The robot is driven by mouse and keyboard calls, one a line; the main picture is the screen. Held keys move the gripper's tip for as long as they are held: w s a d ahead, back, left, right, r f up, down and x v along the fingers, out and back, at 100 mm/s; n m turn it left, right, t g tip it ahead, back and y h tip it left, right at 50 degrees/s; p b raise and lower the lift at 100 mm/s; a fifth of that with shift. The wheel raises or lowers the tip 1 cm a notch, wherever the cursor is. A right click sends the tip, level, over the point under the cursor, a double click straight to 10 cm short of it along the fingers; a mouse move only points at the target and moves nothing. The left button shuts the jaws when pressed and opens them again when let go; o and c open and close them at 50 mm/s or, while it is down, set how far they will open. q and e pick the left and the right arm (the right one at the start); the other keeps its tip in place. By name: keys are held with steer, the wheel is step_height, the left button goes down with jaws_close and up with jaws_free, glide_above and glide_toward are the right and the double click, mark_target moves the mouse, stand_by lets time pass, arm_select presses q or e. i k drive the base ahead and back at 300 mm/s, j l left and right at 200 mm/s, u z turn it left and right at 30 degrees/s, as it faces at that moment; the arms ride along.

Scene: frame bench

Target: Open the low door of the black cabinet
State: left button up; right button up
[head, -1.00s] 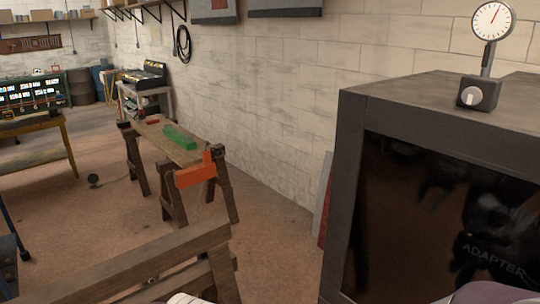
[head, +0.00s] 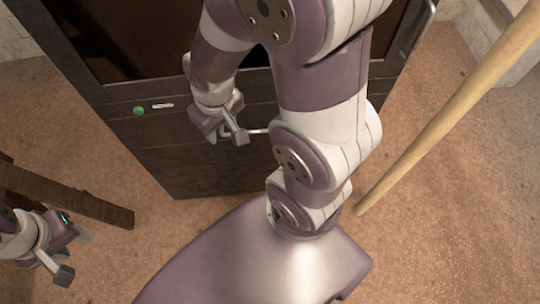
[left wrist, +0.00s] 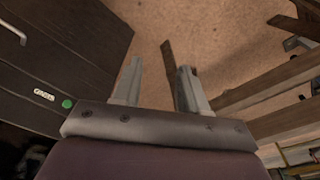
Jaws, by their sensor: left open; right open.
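The black cabinet (head: 100,90) stands at the top of the head view. My left gripper (head: 72,255) is open and empty at the lower left, away from the cabinet. The left wrist view shows its two fingers (left wrist: 160,88) apart, with the door (left wrist: 70,50) and handle (left wrist: 14,30) at left.
A dark wooden beam (head: 90,203) lies close to my left gripper. A pale wooden pole (head: 450,110) slants across the right side. Brown floor (head: 165,235) is bare in front of the cabinet. Wooden beams (left wrist: 270,95) fill the right of the left wrist view.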

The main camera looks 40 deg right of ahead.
mark_target(204, 169)
steer(key=l+z, duration=0.1)
steer(key=z, duration=1.1)
steer(key=l+z, duration=0.3)
steer(key=l, duration=0.3)
steer(key=i+l+z, duration=0.15)
steer(key=l+z, duration=0.15)
steer(key=l, duration=0.3)
